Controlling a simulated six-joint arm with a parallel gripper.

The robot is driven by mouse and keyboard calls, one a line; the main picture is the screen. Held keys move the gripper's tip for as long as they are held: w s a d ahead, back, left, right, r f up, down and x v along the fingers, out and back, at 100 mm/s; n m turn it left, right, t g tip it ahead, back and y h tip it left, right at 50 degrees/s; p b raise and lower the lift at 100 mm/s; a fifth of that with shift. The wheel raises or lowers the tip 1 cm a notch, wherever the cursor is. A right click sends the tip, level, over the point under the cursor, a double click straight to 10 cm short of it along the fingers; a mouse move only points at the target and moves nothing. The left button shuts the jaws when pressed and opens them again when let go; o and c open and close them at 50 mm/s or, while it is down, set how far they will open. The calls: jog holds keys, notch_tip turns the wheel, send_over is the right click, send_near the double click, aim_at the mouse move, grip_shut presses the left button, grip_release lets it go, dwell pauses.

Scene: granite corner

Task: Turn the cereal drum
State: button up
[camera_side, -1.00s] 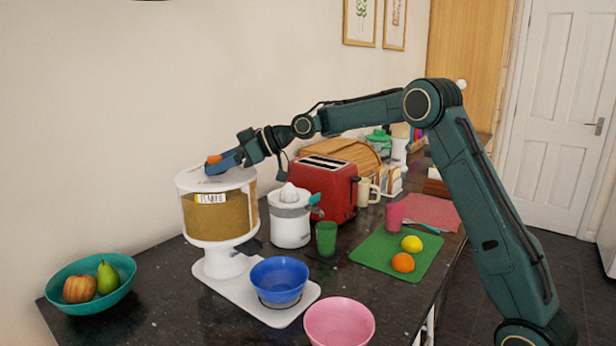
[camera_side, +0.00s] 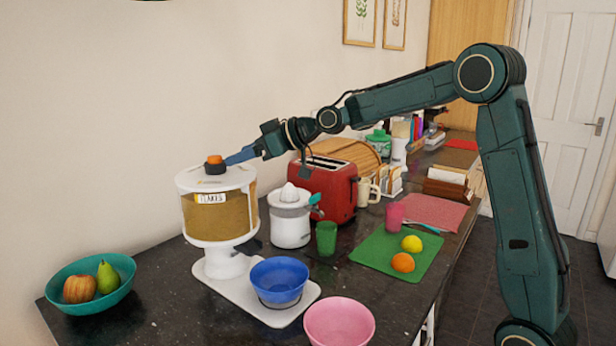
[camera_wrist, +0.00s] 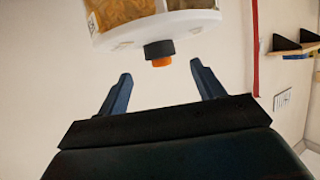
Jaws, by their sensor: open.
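The cereal drum (camera_side: 218,212) is a white-lidded clear container of golden flakes on a white stand, with a label on its front. An orange-topped dark knob (camera_side: 214,165) stands on its lid. The knob also shows in the wrist view (camera_wrist: 160,53), beyond the fingertips and roughly centred between them, with the drum (camera_wrist: 125,15) at the top edge. My gripper (camera_side: 232,159) is at lid height just right of the knob. In the wrist view its blue fingers (camera_wrist: 160,78) are spread apart with nothing between them.
A blue bowl (camera_side: 279,280) sits on the stand's white base, with a pink bowl (camera_side: 339,323) in front. A white juicer (camera_side: 290,220) and red toaster (camera_side: 322,188) stand right of the drum, under my arm. A teal fruit bowl (camera_side: 113,294) is at left.

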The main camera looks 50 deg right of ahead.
aim_at(221, 163)
jog(key=v, duration=0.7)
dwell(0.4)
jog(key=shift+w+d, duration=0.1)
jog(key=shift+d, duration=0.05)
jog(key=shift+w+f, duration=0.1)
jog(key=shift+w, duration=0.05)
jog(key=x, duration=1.3)
jog(key=shift+a+f, duration=0.2)
jog(key=shift+a, duration=0.1)
jog(key=c, duration=1.4)
jog(key=shift+o, duration=0.2)
